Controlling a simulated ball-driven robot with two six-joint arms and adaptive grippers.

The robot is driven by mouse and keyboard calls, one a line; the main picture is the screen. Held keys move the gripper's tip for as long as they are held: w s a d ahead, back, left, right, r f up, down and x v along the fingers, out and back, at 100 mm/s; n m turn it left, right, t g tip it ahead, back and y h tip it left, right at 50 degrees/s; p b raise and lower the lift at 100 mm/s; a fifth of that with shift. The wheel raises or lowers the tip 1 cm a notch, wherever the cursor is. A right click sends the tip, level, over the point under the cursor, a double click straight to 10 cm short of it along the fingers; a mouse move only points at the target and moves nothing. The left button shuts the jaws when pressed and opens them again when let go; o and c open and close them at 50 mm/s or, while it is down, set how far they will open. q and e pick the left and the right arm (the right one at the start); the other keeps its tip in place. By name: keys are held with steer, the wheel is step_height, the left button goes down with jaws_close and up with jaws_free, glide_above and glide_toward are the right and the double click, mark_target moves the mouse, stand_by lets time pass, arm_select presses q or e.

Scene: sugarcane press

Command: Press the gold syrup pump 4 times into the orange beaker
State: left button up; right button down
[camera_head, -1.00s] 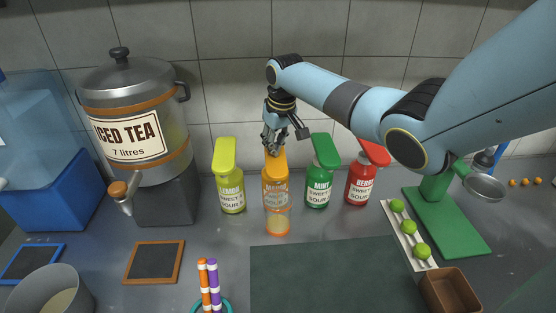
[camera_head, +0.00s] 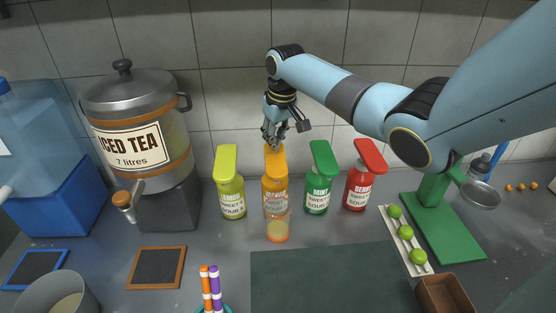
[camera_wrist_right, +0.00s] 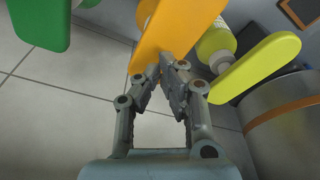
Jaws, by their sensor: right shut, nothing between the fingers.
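The gold syrup pump (camera_head: 274,165) tops an orange bottle (camera_head: 275,200) in the middle of the bottle row. The pump's nozzle head also fills the top middle of the right wrist view (camera_wrist_right: 172,35). The orange beaker (camera_head: 277,232), a small clear cup with an orange tint, stands directly in front of the bottle. My right gripper (camera_head: 272,141) is shut and empty, pointing down right at the top of the gold pump head. Its fingertips (camera_wrist_right: 165,62) overlap the head in the wrist view; I cannot tell whether they touch. My left gripper is not in view.
Yellow-green (camera_head: 230,190), green (camera_head: 319,185) and red (camera_head: 361,180) pump bottles flank the gold one closely. An iced tea dispenser (camera_head: 135,120) stands left. A dark mat (camera_head: 330,280) lies in front, with a lime tray (camera_head: 410,240) at its right.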

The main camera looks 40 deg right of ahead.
mark_target(275, 153)
stand_by(0.7)
steer(key=shift+f+b, duration=1.3)
steer(key=shift+f, duration=1.05)
steer(key=shift+s, duration=0.1)
step_height(275, 153, up, 2)
steer(key=p, duration=0.2)
steer(key=shift+r+p, duration=0.25)
steer(key=shift+p, duration=0.1)
steer(key=shift+r, duration=1.1)
step_height(275, 153, up, 6)
